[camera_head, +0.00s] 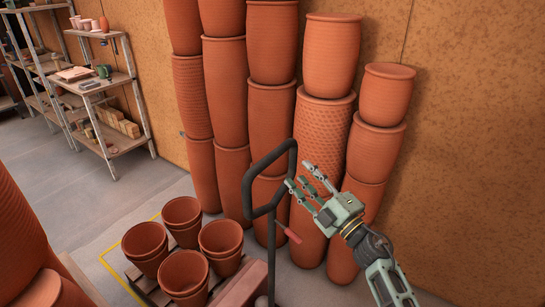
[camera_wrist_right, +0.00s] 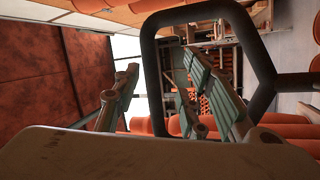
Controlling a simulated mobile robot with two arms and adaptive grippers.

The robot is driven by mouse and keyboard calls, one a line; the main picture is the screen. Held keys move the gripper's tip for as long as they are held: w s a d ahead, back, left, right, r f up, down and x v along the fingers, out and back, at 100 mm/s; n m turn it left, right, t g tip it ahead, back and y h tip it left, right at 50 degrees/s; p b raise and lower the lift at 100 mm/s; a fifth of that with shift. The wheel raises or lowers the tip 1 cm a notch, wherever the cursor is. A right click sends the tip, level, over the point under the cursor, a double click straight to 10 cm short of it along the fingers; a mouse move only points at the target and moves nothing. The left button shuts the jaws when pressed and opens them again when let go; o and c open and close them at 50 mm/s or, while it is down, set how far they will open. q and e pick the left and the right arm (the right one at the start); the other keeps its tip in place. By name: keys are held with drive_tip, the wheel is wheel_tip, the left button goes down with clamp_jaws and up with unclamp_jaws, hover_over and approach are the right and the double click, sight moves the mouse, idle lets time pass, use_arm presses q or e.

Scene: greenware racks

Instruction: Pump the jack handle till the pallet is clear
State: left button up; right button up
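The jack handle, a black bent-tube loop on a post (camera_head: 250,190), stands upright right of the pots. A small red lever (camera_head: 287,234) sticks out at its post. My right gripper (camera_head: 303,180) is open and empty, just right of the loop in the head view. In the right wrist view, the handle loop (camera_wrist_right: 148,70) shows between and beyond my spread fingers (camera_wrist_right: 155,85); I cannot tell if they touch. The pallet (camera_head: 137,280) lies low under several terracotta pots (camera_head: 183,272), mostly hidden. Its gap to the floor cannot be seen. My left gripper is out of view.
Tall stacks of terracotta pots (camera_head: 224,90) stand along the brown wall (camera_head: 480,150), close behind the handle. A large pot (camera_head: 25,230) fills the left edge. Shelving (camera_head: 95,85) stands far left. A yellow floor line (camera_head: 118,278) edges the pallet. Grey floor is free at left.

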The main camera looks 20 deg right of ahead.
sight(272, 156)
drive_tip(key=a+r+n+g+y, duration=0.1)
drive_tip(key=n, duration=0.1)
drive_tip(key=a+r+n+g+y, duration=0.1)
drive_tip(key=n+y, duration=0.1)
drive_tip(key=n, duration=0.1)
drive_tip(key=a+r+n+g+y, duration=0.1)
drive_tip(key=n+g+y, duration=0.1)
drive_tip(key=shift+w+a+r, duration=0.1)
drive_tip(key=shift+w+r, duration=0.05)
drive_tip(key=p+x, duration=0.2)
drive_tip(key=x, duration=0.5)
drive_tip(key=shift+c, duration=0.3)
drive_tip(key=c, duration=0.9)
clamp_jaws()
